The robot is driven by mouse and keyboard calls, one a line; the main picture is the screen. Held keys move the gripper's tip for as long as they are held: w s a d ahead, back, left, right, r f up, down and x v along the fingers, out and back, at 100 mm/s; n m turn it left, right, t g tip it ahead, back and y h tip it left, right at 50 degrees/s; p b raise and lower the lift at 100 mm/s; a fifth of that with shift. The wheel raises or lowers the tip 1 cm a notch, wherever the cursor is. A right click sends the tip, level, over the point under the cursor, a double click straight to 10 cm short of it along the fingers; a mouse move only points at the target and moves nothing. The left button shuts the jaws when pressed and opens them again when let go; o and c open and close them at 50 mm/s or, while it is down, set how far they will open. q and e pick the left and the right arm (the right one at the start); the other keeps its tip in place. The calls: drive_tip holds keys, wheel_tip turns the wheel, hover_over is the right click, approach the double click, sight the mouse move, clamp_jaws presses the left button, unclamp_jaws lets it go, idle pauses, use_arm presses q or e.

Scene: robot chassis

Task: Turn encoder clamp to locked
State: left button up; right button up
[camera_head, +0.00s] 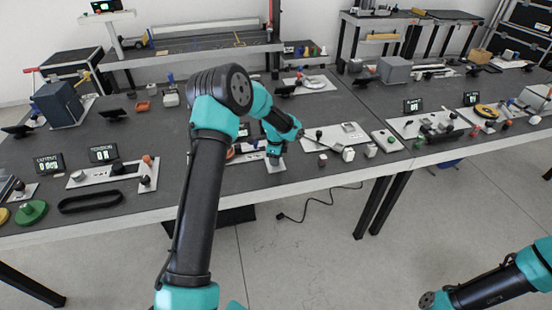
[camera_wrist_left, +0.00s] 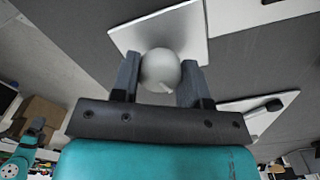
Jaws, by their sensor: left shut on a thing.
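My left gripper (camera_head: 273,158) reaches down at the front edge of the dark workbench, over a small white plate (camera_head: 274,167). In the left wrist view my left gripper (camera_wrist_left: 159,80) is shut on a round pale grey knob (camera_wrist_left: 160,66), one finger on each side. The knob sits at a white plate (camera_wrist_left: 190,32), and a small pointed mark shows on its near side. I take this knob to be the encoder clamp; no label is readable. In the head view the gripper hides the knob. My right arm shows at the lower right, but its fingers do not.
A white plate with a dark handle (camera_wrist_left: 266,108) lies beside the knob's plate. Right of the gripper are a panel with small blocks (camera_head: 337,136) and a white box (camera_head: 387,140). A black belt loop (camera_head: 90,202) lies left. Open floor lies in front.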

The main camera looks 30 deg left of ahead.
use_arm(q)
drive_tip(key=shift+m, duration=1.4)
drive_tip(key=o, duration=0.9)
drive_tip(key=shift+o, duration=0.2)
wheel_tip(320, 180, up, 18)
drive_tip(key=shift+f, duration=0.25)
